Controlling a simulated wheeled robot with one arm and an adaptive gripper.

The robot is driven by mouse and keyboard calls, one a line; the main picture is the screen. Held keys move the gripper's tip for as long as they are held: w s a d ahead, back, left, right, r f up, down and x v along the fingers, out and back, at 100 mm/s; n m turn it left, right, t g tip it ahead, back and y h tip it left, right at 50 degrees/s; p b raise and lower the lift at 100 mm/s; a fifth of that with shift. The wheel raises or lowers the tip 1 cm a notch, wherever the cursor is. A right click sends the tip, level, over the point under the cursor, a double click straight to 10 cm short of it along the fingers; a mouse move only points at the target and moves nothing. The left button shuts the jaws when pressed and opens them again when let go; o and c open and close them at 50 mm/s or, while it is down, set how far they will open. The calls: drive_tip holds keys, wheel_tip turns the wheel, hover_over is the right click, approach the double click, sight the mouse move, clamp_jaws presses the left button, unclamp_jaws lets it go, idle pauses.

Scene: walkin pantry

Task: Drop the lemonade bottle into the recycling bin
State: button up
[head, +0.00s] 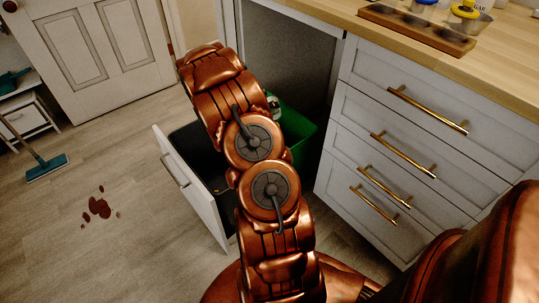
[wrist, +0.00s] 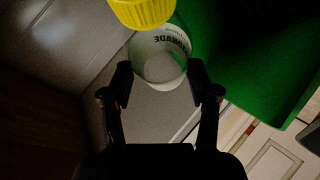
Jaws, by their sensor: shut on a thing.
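The lemonade bottle shows in the wrist view, with a pale body (wrist: 160,67), partly legible dark lettering and a yellow cap (wrist: 143,10). My gripper (wrist: 160,84) is shut on the bottle, one finger on each side of its body. A green bin (head: 301,129), likely the recycling bin, stands in the pulled-out cabinet unit in the head view. Its green wall (wrist: 250,50) fills the right of the wrist view, beside the bottle. I cannot tell whether the bottle is inside its rim. In the head view my arm hides most of the gripper and bottle.
A dark bin (head: 196,150) sits left of the green one, behind the open white front (head: 190,185). Drawers with brass handles (head: 400,155) stand at the right, under a wooden counter (head: 340,14). A reddish-brown spill (head: 99,207) and a teal broom (head: 47,166) are on the left floor.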

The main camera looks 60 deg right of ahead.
drive_tip(key=shift+f+b, duration=2.3)
drive_tip(key=shift+b, duration=0.55)
drive_tip(key=o, duration=1)
drive_tip(key=shift+o, duration=0.2)
drive_tip(key=v, duration=1.2)
